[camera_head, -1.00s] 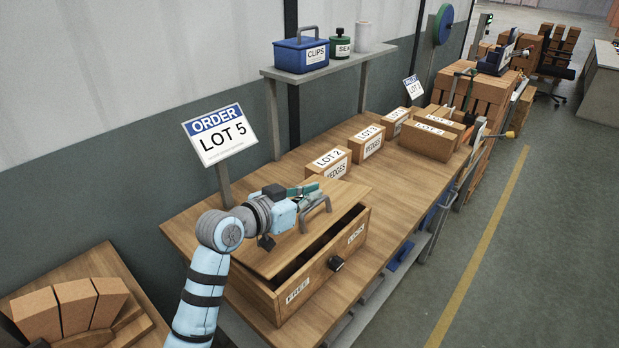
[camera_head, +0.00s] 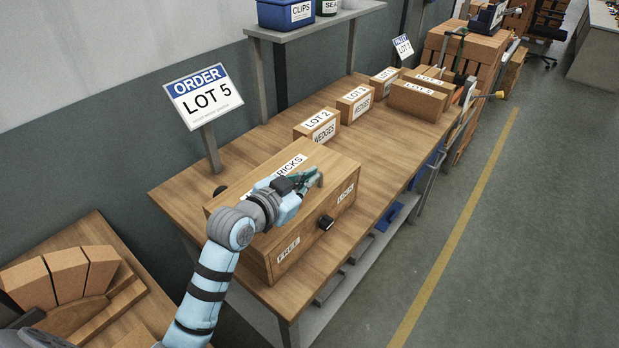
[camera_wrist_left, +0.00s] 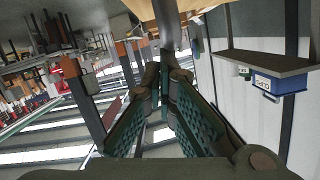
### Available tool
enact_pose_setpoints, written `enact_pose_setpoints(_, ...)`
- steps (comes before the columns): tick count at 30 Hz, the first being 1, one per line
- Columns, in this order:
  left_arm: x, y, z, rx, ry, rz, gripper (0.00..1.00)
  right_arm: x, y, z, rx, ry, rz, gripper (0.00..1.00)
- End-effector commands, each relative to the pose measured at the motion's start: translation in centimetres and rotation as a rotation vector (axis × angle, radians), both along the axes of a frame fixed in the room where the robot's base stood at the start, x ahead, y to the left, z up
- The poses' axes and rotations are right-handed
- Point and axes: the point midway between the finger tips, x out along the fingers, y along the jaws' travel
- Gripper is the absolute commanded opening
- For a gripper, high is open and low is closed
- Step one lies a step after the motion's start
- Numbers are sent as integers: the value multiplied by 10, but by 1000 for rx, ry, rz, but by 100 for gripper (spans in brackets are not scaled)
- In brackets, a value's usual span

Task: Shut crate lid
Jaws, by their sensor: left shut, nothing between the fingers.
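The wooden crate (camera_head: 312,228) stands on the workbench, with a "FREE" label on its front and a dark knob-like catch beside it. Its lid (camera_head: 326,158) lies flat over the top, and no gap shows along the visible edges. My forearm hides part of the crate's left side and the lid's label. My right gripper is not in view.
Several labelled boxes (camera_head: 317,127) stand behind the crate on the bench (camera_head: 395,160). An "ORDER LOT 5" sign (camera_head: 204,98) stands at the back left. A shelf (camera_head: 315,22) is above. Curved bricks (camera_head: 60,275) sit on a lower-left table.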

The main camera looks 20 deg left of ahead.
Motion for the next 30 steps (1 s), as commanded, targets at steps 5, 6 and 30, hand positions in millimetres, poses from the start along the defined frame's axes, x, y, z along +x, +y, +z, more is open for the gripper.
enact_pose_setpoints(5, 0, 0, 3, -1, 0, 0, 0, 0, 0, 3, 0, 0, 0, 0)
enact_pose_setpoints(6, 0, 0, 6, -1, 0, 0, 0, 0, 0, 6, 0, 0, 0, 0)
enact_pose_setpoints(30, -97, 24, 65, 0, 1, 9, 0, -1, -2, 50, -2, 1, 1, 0)
